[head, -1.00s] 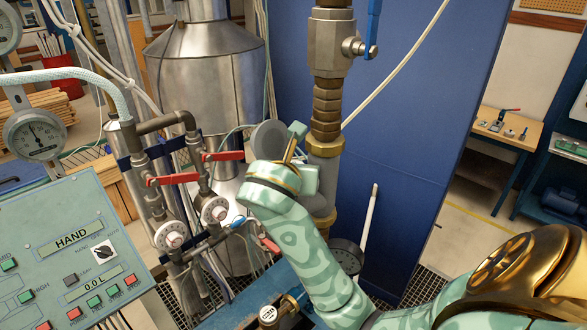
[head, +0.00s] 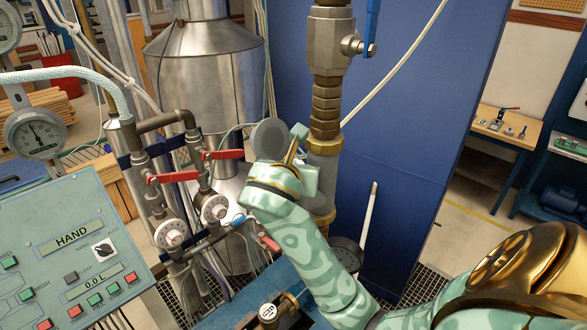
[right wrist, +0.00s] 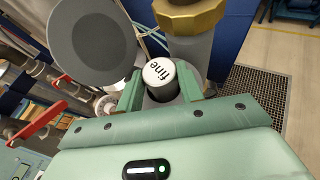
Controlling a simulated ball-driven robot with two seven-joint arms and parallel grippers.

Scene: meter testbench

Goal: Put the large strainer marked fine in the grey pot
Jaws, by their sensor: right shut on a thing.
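My right gripper (head: 292,150) is in the middle of the head view, beside the vertical pipe. In the right wrist view its two green fingers (right wrist: 160,88) are closed on the sides of a short dark cylinder with a white cap reading "fine", the fine strainer (right wrist: 159,72). Only its capped top shows; its lower part is hidden by the fingers and palm. My left gripper is not in view.
A round grey disc (right wrist: 92,42) stands just left of the strainer; it also shows in the head view (head: 270,138). The vertical pipe (head: 326,95) with brass fittings is close behind. Red-handled valves (head: 173,177) and a control panel (head: 85,245) are to the left.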

